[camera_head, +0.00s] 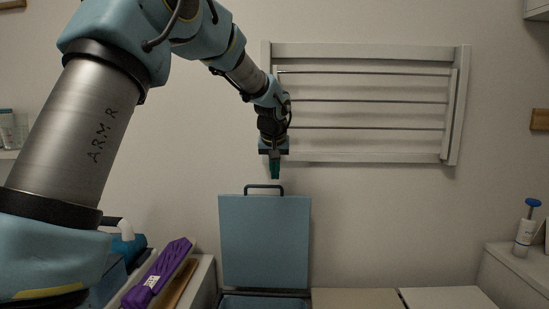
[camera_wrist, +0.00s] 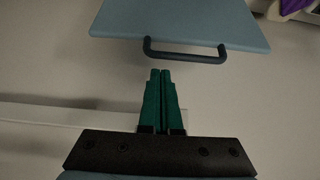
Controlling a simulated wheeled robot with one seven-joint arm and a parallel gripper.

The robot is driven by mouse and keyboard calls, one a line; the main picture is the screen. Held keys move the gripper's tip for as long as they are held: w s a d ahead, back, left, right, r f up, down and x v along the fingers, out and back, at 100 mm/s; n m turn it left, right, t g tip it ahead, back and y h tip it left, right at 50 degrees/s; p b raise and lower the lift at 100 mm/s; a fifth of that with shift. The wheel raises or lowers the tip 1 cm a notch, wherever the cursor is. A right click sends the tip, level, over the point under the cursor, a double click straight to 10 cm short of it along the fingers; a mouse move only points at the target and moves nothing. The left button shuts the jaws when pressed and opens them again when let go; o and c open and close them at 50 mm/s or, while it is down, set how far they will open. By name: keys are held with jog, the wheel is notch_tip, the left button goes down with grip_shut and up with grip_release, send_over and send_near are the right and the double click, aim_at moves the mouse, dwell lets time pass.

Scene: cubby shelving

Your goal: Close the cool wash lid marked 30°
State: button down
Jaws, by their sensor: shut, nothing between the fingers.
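A blue lid (camera_head: 265,240) stands open and upright in the head view, above a blue bin (camera_head: 263,302) at the bottom edge. A dark handle (camera_head: 264,187) is on the lid's top edge. In the wrist view the lid (camera_wrist: 180,20) fills the top, with the dark handle (camera_wrist: 185,52) along its near edge. My gripper (camera_head: 274,177) points down just above the handle in the head view. Its green fingers (camera_wrist: 161,72) are shut together and empty, apart from the handle in the wrist view. No 30° mark is readable.
A beige lid (camera_head: 355,299) and a white lid (camera_head: 447,298) lie flat to the right of the open lid. A wall drying rack (camera_head: 365,52) hangs behind my arm. A purple item (camera_head: 160,272) lies on the left. A pump bottle (camera_head: 526,230) stands far right.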

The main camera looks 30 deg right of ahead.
jog(key=x, duration=0.2)
jog(key=shift+w+f, duration=0.2)
jog(key=shift+f, duration=0.1)
jog(key=shift+s, duration=0.1)
